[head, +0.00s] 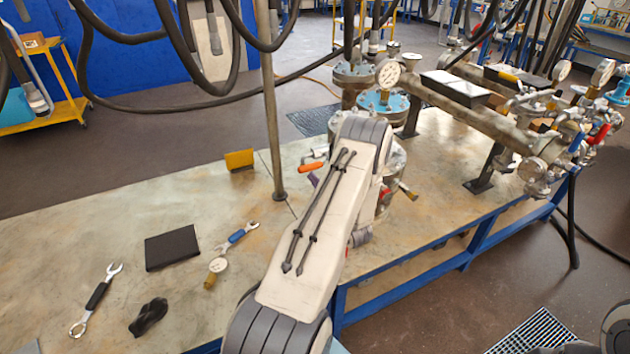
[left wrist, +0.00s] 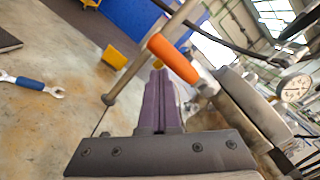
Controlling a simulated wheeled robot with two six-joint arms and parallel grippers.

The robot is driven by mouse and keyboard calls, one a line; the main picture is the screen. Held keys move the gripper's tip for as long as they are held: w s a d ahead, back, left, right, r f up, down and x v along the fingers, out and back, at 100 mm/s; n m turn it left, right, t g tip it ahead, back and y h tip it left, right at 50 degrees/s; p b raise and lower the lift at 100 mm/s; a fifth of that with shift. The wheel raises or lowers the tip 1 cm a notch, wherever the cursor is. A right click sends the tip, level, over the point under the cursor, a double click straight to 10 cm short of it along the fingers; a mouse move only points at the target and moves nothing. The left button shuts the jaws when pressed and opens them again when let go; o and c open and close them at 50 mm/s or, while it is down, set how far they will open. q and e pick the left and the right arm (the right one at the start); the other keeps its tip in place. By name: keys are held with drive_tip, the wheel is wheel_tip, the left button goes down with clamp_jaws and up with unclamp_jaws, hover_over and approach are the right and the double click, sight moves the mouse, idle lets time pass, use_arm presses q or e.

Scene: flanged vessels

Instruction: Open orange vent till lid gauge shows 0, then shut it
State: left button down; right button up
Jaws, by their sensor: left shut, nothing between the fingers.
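The orange vent handle (head: 311,166) sticks out to the left of a flanged vessel (head: 397,160), most of which my left arm hides in the head view. In the left wrist view the orange handle (left wrist: 173,58) slants just beyond the fingertips. My left gripper (left wrist: 159,74) has its purple fingers shut together with nothing between them. I cannot tell whether the tips touch the handle. A round white-faced gauge (left wrist: 294,87) is at the right of the left wrist view; its reading is too small to tell, and I cannot tell which lid it belongs to. My right gripper is not in view.
A thin upright post (head: 270,100) stands left of the vessel, near a yellow block (head: 239,160). Pipes and gauges (head: 455,88) crowd the right. Hoses hang above.

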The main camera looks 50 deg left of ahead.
use_arm(q)
wheel_tip(320, 180, down, 5)
drive_tip(key=b, duration=0.4)
drive_tip(key=b+v, duration=0.1)
drive_tip(key=v, duration=0.9)
drive_tip(key=shift+s+d+r+b, duration=0.3)
drive_tip(key=shift+d+r, duration=0.05)
drive_tip(key=shift+r, duration=0.1)
